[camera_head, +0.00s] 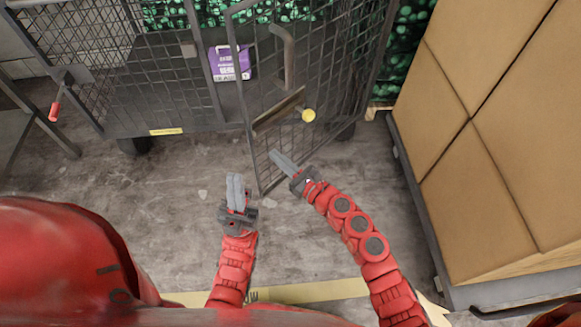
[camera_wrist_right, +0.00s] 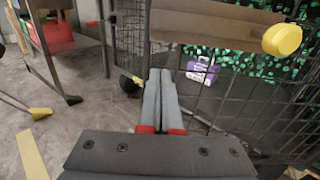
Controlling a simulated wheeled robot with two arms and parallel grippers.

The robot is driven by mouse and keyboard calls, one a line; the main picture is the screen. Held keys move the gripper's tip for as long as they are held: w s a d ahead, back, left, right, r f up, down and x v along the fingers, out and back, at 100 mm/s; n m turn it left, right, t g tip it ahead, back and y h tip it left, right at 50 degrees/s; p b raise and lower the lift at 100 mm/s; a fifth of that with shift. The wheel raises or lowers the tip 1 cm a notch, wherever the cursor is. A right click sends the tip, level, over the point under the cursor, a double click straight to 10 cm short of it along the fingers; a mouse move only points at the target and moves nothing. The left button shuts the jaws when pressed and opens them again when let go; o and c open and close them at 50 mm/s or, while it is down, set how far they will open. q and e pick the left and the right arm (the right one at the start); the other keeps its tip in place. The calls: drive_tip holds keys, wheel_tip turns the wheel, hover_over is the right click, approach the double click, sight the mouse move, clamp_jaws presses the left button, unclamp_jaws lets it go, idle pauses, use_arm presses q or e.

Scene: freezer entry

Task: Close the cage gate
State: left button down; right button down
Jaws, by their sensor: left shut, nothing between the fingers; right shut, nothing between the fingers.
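The cage gate (camera_head: 335,85) is a dark wire-mesh panel on the front right of the cage (camera_head: 150,95). It stands ajar, its left edge swung out toward me. A grey upright handle (camera_head: 284,55) and a brown bar (camera_head: 278,111) with a yellow knob (camera_head: 308,116) are on it. The bar (camera_wrist_right: 215,20) and knob (camera_wrist_right: 283,39) also show in the right wrist view. My right gripper (camera_head: 274,154) is shut and empty by the gate's lower part; whether it touches the mesh is unclear. My left gripper (camera_head: 236,177) is shut and empty, left of the gate's bottom corner.
A purple and white package (camera_head: 230,62) lies inside the cage. A red-handled latch (camera_head: 56,109) hangs at the cage's left end. Stacked cardboard boxes (camera_head: 500,130) on a dark platform bound the right side. Concrete floor (camera_head: 170,180) is clear in front of the cage.

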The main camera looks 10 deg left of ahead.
sight(258, 142)
drive_tip(key=x, duration=0.5)
drive_tip(key=shift+a+f, duration=0.1)
